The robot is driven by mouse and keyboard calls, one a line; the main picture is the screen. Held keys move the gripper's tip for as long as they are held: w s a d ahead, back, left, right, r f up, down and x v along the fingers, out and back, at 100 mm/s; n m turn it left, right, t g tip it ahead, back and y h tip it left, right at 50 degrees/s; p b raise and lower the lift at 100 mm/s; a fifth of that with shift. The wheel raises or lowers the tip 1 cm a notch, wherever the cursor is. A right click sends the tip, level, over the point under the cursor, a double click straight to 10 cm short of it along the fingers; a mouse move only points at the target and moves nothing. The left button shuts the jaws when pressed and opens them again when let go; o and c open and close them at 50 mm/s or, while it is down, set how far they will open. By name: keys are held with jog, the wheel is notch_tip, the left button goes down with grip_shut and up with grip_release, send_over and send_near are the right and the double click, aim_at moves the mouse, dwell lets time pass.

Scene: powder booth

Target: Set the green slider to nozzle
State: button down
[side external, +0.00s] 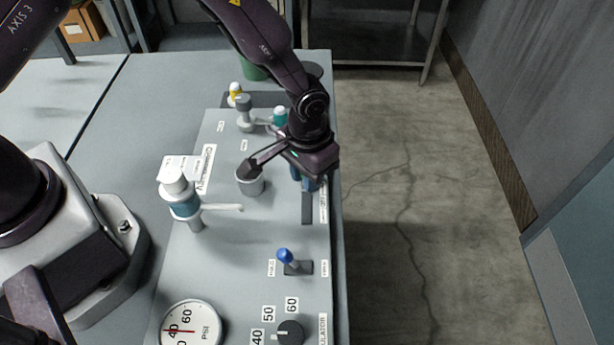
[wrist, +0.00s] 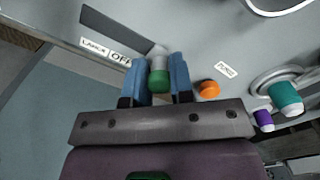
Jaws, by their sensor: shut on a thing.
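The green slider (wrist: 159,77) has a green cap on a pale grey stem. In the wrist view it stands between the blue fingers of my gripper (wrist: 158,78), which are shut on it. Its dark slot (wrist: 112,30) runs away to the upper left, and the part under the gripper is hidden. The labels "LANCE" (wrist: 94,46) and "OFF" (wrist: 121,58) lie beside the slot; I cannot read a nozzle label. In the side view my gripper (side external: 308,184) points down at the slot's far end, and the slot (side external: 307,208) shows bare towards the camera. The slider is hidden there.
An orange knob (wrist: 208,89) is close right of the fingers. Teal (wrist: 286,98) and purple (wrist: 263,119) caps stand farther right. A blue-knobbed lever (side external: 285,256), a dial knob (side external: 289,333), a gauge (side external: 190,328) and a teal-and-white unit (side external: 184,207) stand on the panel (side external: 225,255).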

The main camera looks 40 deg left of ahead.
jog(key=c, duration=1)
grip_release()
jog(key=shift+w+a, duration=0.2)
jog(key=shift+a, duration=0.05)
jog(key=shift+d, duration=0.1)
notch_tip(320, 180, up, 13)
jog(key=shift+r, duration=0.1)
jog(key=s+a+r+t, duration=0.2)
jog(key=s+a+r, duration=0.3)
jog(key=s+r, duration=0.1)
jog(key=s+a+r+t, duration=0.1)
jog(key=s+a+r, duration=0.5)
jog(key=s+a+r+t, duration=0.2)
jog(key=s+a+r, duration=0.3)
jog(key=s+r, duration=0.1)
jog(key=shift+s+a+r+t, duration=0.15)
jog(key=shift+s+r+t, duration=0.15)
jog(key=shift+s+r, duration=0.1)
